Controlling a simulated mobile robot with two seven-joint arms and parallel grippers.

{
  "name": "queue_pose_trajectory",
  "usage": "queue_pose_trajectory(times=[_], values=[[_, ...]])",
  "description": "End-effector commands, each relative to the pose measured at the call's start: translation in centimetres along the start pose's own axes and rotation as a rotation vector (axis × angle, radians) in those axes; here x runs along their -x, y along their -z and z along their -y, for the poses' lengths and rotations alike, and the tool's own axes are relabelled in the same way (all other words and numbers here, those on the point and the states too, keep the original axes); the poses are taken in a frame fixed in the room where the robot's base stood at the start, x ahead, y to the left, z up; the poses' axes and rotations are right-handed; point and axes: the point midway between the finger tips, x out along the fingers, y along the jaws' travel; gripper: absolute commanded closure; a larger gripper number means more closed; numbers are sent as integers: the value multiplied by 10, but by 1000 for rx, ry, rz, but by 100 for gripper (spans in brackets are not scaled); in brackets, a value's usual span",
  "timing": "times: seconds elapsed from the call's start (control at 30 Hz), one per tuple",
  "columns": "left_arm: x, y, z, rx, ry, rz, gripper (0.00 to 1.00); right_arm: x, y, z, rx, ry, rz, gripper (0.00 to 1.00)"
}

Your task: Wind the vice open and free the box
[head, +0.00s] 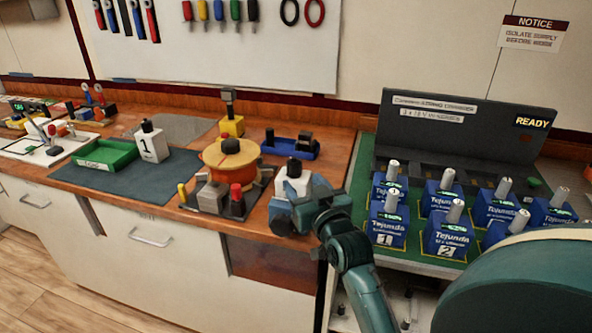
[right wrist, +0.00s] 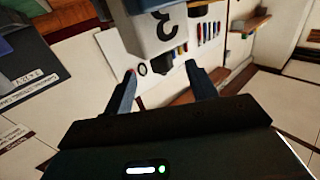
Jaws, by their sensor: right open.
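A white box with a black knob (head: 294,180) stands on the wooden bench, right of centre. In the right wrist view the white box (right wrist: 165,32) shows a 3, upside down, at the top edge. My right gripper (head: 284,208) is at the near side of this box and partly hides it. Its two fingers (right wrist: 161,88) are apart, with nothing clearly held between them. A second white box (head: 151,143), marked 1, stands on the dark mat. I cannot tell for sure which thing is the vice; a blue fixture with dark blocks (head: 290,147) sits behind. My left gripper is out of view.
An orange round device (head: 230,156) on a grey plate with red and yellow posts stands close left of my right gripper. A yellow block (head: 231,126) is behind it. A green tray (head: 104,157) lies left. Several blue battery packs (head: 447,237) fill the right.

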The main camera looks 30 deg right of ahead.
Motion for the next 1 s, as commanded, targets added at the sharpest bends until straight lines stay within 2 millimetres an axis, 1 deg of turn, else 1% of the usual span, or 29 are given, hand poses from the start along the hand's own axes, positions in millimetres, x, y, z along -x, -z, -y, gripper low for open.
queue_pose_trajectory(times=[0.03, 0.2, 0.3, 0.4, 0.57, 0.83, 1.0], values=[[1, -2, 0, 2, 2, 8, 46, -12, 2, 0, 0, 0, -1, 43], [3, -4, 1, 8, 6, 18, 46, -42, 1, 0, 1, 0, 0, 43], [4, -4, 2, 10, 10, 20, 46, -56, 1, 0, 2, 0, -1, 43], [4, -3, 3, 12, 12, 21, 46, -66, 0, 0, 1, 0, 0, 43], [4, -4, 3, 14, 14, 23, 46, -73, -1, 0, 1, 1, 1, 43], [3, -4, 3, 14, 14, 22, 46, -73, -1, 0, 1, 1, 1, 44], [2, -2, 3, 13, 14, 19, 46, -73, -1, 0, 1, 1, 1, 57]])
